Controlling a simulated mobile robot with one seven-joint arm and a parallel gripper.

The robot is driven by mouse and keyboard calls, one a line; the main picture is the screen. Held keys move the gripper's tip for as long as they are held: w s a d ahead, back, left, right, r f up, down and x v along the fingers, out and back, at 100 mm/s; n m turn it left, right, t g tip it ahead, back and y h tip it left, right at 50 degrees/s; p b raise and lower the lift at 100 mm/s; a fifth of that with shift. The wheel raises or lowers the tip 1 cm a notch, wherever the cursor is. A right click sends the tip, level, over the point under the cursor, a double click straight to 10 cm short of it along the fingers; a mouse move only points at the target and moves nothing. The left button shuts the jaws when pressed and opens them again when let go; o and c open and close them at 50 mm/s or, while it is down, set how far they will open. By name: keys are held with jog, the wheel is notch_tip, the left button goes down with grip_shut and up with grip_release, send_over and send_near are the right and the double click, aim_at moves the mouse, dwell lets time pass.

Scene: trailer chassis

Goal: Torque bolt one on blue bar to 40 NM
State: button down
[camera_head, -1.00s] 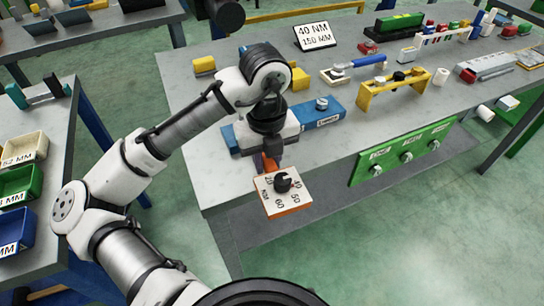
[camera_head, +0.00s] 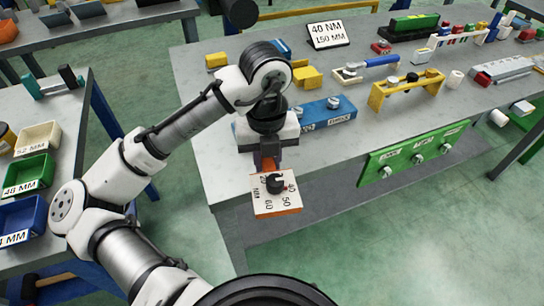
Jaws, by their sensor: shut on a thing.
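The blue bar (camera_head: 320,114) lies on the grey workbench, with two bolts visible on it, at its right part (camera_head: 334,103) and beside my wrist (camera_head: 297,112). Its left part is hidden behind my arm. My gripper (camera_head: 267,160) is shut on an orange-edged torque tool (camera_head: 277,203), held at the bench's front edge, in front of the bar and apart from its visible part. The tool's white face carries a black knob (camera_head: 275,183) and numbers including 40, 50 and 60. The exact knob setting is unclear. A sign (camera_head: 328,34) reads 40 NM, 150 MM.
Yellow blocks (camera_head: 308,77) stand behind the bar, and a yellow bracket (camera_head: 407,90) stands to its right. A green panel (camera_head: 415,149) with knobs hangs on the bench front. Labelled bins (camera_head: 27,174) stand on the left table. Bare bench top lies before the bar.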

jog(key=shift+a+m, duration=0.4)
jog(key=shift+a, duration=0.1)
jog(key=shift+a, duration=0.1)
jog(key=shift+a+m, duration=0.4)
jog(key=shift+a, duration=0.05)
jog(key=shift+d+r+n+p, duration=0.1)
jog(key=shift+d+n+p, duration=0.2)
jog(key=shift+d, duration=0.1)
jog(key=shift+r+p, duration=2.7)
jog(key=shift+r, duration=0.3)
jog(key=shift+f, duration=0.1)
